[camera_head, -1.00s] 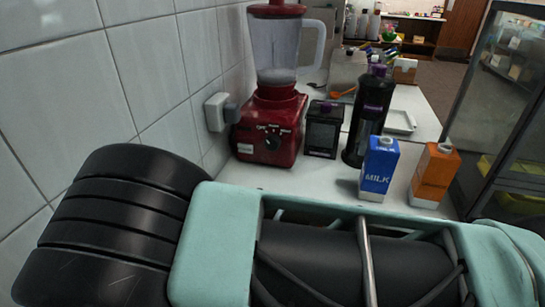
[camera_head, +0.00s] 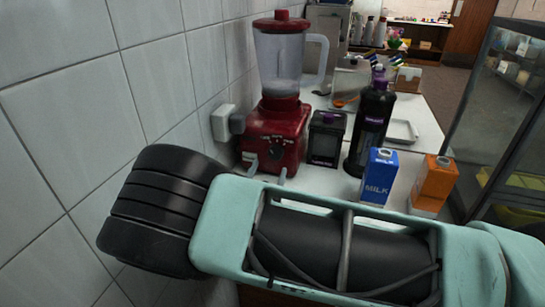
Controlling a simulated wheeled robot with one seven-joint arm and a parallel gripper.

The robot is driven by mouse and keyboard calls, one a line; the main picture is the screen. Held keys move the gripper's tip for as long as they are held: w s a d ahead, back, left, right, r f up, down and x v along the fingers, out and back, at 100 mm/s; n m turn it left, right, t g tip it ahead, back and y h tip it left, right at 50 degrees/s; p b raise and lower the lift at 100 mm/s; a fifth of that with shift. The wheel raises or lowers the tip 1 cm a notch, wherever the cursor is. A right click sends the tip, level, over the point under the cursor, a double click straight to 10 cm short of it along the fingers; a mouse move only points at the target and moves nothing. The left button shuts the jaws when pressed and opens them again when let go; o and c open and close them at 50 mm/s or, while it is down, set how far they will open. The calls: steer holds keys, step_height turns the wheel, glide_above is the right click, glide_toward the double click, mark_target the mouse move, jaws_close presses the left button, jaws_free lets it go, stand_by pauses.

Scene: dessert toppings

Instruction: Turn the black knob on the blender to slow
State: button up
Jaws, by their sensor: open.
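The red blender (camera_head: 286,125) stands upright on the white counter against the tiled wall, with a clear jar and a white handle. Its black knob (camera_head: 273,154) is on the front of the red base, with small white markings above it. The pointer's exact setting is too small to read. The two grey fingertips of my gripper (camera_head: 266,169) show just in front of and below the knob, spread apart and empty. The rest of my gripper is hidden behind my arm. I cannot tell whether a fingertip touches the blender.
A small black container (camera_head: 326,138), a tall black bottle (camera_head: 370,130), a blue milk carton (camera_head: 379,177) and an orange carton (camera_head: 434,184) stand right of the blender. A wall socket (camera_head: 223,124) is at its left. A glass-fronted cabinet (camera_head: 515,115) is at the right.

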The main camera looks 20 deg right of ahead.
mark_target(274, 155)
steer(key=shift+p+x, duration=0.3)
steer(key=shift+x, duration=1.9)
steer(key=c, duration=1)
steer(key=m+g+h, duration=0.1)
steer(key=m, duration=0.1)
steer(key=m+g+b, duration=0.1)
steer(key=m, duration=0.2)
steer(key=shift+a+h, duration=0.1)
steer(key=shift+h, duration=0.3)
steer(key=shift+w+a+m+g+h+b, duration=0.1)
steer(key=shift+m+g+h+b, duration=0.2)
steer(key=shift+m+g, duration=0.75)
steer(key=shift+m+g+h+b, duration=0.2)
steer(key=shift+m+g+h, duration=0.1)
steer(key=shift+m, duration=1.45)
steer(key=shift+r+m, duration=0.1)
steer(key=shift+m, duration=0.2)
